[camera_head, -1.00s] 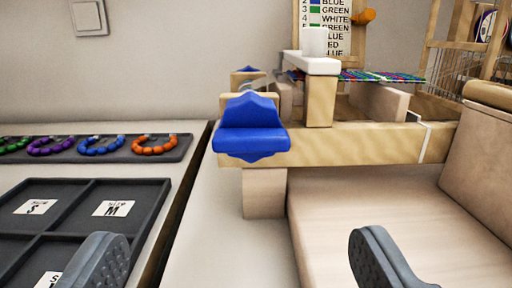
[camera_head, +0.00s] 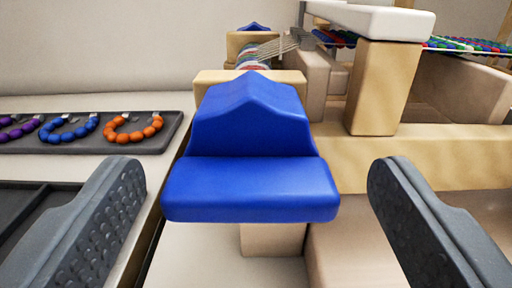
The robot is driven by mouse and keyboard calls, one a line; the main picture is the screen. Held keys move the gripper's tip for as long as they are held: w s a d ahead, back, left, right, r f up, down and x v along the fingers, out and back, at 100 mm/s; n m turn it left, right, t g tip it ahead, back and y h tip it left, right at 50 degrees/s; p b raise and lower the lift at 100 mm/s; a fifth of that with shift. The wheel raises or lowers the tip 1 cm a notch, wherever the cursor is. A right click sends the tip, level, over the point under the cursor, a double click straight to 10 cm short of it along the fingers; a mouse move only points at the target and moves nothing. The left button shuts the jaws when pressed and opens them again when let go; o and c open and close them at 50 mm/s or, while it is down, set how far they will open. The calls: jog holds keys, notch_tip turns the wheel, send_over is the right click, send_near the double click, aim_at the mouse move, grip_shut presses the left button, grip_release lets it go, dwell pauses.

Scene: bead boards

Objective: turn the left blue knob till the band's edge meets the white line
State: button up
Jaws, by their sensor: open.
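The blue knob (camera_head: 250,188) fills the middle of the view, at the near end of a wooden beam of the loom-like frame. Its wide bar lies level, with a peaked part rising behind it. My gripper (camera_head: 258,200) is open, one dark ridged finger on each side of the knob. Both fingers appear apart from it. A second blue knob (camera_head: 254,27) shows small at the back, beyond the first. I cannot make out the band's edge or the white line in this view.
The wooden frame (camera_head: 410,160) runs off to the right, with a post (camera_head: 385,88) and a white block (camera_head: 375,20) above. A dark tray (camera_head: 85,143) with bead rings (camera_head: 133,130) lies left. A dark compartment tray (camera_head: 30,205) is at lower left.

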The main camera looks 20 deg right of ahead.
jog(key=shift+w, duration=0.45)
jog(key=c, duration=1)
jog(key=shift+a, duration=0.1)
